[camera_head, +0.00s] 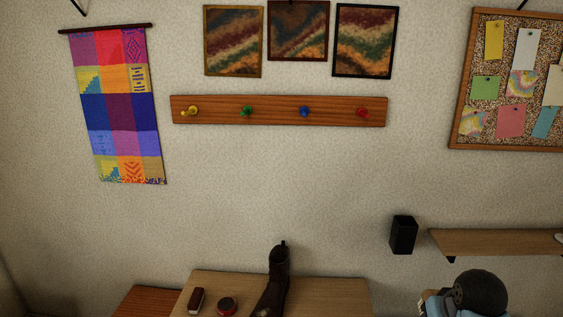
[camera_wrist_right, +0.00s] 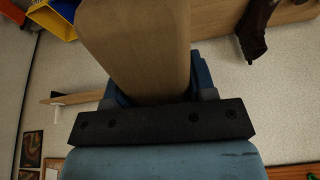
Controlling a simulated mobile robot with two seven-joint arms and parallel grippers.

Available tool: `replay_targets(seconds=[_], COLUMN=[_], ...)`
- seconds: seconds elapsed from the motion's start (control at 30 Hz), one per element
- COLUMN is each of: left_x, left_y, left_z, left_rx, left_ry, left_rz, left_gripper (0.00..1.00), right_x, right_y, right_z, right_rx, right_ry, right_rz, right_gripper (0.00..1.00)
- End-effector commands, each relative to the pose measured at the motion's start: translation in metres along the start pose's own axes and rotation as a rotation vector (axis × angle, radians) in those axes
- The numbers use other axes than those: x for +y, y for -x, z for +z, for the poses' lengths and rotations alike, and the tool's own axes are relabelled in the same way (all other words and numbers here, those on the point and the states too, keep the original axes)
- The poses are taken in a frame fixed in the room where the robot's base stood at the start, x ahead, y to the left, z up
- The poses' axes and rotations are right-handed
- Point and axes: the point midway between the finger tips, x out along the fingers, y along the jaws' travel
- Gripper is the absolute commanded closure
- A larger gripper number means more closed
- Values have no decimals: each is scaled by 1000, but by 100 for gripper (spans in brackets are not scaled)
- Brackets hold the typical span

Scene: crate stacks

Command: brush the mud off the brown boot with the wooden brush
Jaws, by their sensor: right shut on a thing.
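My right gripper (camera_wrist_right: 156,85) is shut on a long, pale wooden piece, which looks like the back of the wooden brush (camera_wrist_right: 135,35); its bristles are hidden. The brown boot (camera_head: 277,275) stands upright on the wooden table (camera_head: 335,288); a paler patch shows low on it at the picture's bottom edge. Part of the boot also shows at the top right of the right wrist view (camera_wrist_right: 256,28), apart from the held piece. In the head view my right arm is at the bottom right, right of the boot. My left gripper is not in view.
A black holder (camera_head: 403,234) and a shelf (camera_head: 490,242) are on the wall. A yellow bin (camera_wrist_right: 52,20) shows in the wrist view.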

Motion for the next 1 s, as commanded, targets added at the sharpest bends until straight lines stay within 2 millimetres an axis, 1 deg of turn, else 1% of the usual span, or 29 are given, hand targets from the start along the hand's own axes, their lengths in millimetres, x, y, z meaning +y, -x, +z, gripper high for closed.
replay_targets(seconds=[0.07, 0.17, 0.27, 0.4, 0.5, 0.63, 0.8, 1.0], left_x=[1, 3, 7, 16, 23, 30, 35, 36], left_y=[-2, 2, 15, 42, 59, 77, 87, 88], left_z=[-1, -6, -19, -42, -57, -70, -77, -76], left_rx=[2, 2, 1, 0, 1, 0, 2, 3], left_ry=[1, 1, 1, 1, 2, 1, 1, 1], left_rz=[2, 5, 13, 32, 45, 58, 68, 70], left_gripper=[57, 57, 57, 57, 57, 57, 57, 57], right_x=[-1, -4, -12, -30, -44, -60, -70, -73], right_y=[0, 6, 21, 50, 67, 84, 93, 91], right_z=[0, -1, -4, -9, -10, -11, -9, -8], right_rx=[1, 1, -1, -2, -4, -4, -5, -5], right_ry=[1, 7, 25, 66, 97, 129, 153, 157], right_rz=[0, -2, -7, -20, -31, -45, -56, -58], right_gripper=[68, 68, 68, 68, 68, 68, 68, 68])
